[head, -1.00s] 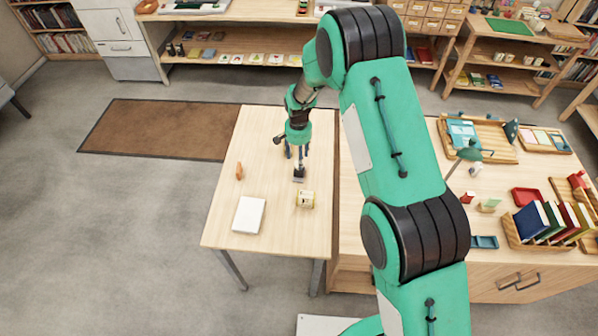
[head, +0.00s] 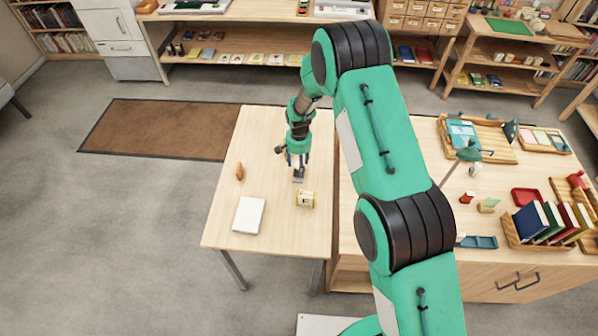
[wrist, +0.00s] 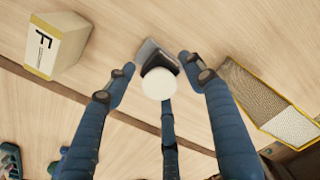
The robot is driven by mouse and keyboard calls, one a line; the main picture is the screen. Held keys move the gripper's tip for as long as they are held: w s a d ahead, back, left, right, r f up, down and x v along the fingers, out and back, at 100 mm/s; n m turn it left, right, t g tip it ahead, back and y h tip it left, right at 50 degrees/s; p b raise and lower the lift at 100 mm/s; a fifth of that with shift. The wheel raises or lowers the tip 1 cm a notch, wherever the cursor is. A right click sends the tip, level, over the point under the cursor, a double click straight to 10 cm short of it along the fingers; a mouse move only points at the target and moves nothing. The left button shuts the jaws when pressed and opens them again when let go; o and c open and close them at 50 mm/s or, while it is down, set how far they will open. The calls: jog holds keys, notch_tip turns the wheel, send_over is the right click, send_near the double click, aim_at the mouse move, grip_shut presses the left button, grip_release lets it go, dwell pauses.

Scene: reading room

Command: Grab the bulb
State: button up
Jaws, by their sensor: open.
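The bulb (wrist: 158,84) shows in the wrist view as a round white globe above a dark and grey base (wrist: 158,57) on the wooden table. My gripper (wrist: 160,78) is open, with its blue fingers spread to the left and right of the globe and a third finger below it in the picture. I see no clear contact between the fingers and the bulb. In the head view my gripper (head: 296,160) points down over the table, and the grey base (head: 298,177) shows just under it. The globe is hard to make out there.
A cream block marked F (wrist: 57,45) stands near the bulb; the head view shows it too (head: 305,199). A white book-like item (head: 249,215) and a small orange item (head: 239,172) lie on the table (head: 275,235). A cluttered counter (head: 400,220) adjoins on the right.

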dwell(0.5)
grip_shut()
jog(key=shift+r, duration=4.95)
